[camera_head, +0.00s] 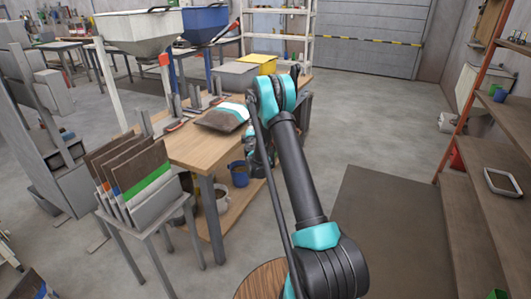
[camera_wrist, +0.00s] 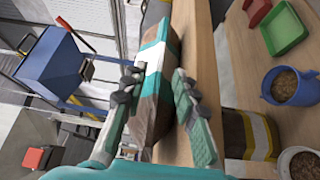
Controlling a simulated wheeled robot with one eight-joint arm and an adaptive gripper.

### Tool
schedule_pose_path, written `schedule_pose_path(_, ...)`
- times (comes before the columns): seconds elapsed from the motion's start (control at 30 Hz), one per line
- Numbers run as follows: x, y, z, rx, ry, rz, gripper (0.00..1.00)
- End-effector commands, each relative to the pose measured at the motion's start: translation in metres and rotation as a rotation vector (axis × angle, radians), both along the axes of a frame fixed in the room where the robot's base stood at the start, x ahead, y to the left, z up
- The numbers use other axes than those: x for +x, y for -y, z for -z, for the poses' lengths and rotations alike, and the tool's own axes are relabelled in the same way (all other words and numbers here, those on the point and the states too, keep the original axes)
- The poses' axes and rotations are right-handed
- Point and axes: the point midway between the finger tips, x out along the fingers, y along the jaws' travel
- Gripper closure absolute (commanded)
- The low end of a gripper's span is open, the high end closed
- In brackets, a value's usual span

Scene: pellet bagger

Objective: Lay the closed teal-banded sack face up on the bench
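The gripper appears shut on the sack. In the head view my arm hides the gripper. The sack's near side looks close to the bench surface; whether its whole underside rests there I cannot tell.
A rack with several upright sacks (camera_head: 155,160) stands in front of the bench. A grey bin (camera_head: 234,76) and a yellow bin (camera_head: 258,63) stand at its far end. Pellet buckets (camera_head: 239,173) are below. Shelves (camera_head: 480,160) are at right, with open floor between.

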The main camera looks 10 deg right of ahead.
Motion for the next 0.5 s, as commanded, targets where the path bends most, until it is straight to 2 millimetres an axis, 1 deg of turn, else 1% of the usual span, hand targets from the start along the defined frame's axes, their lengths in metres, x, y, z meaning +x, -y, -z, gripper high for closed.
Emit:
schedule_pose_path(0.07,-0.002,0.002,-0.004,0.009,0.000,0.008,0.71)
schedule_pose_path(0.13,-0.007,0.009,-0.014,0.036,-0.002,0.027,0.71)
schedule_pose_path(0.27,-0.029,0.033,-0.045,0.137,-0.015,0.102,0.71)
schedule_pose_path(0.3,-0.039,0.043,-0.055,0.179,-0.021,0.132,0.71)
schedule_pose_path(0.37,-0.056,0.057,-0.070,0.245,-0.034,0.179,0.71)
schedule_pose_path(0.4,-0.068,0.066,-0.078,0.289,-0.045,0.211,0.71)
schedule_pose_path(0.47,-0.088,0.078,-0.089,0.354,-0.063,0.257,0.71)
schedule_pose_path(0.5,-0.102,0.086,-0.094,0.398,-0.077,0.288,0.71)
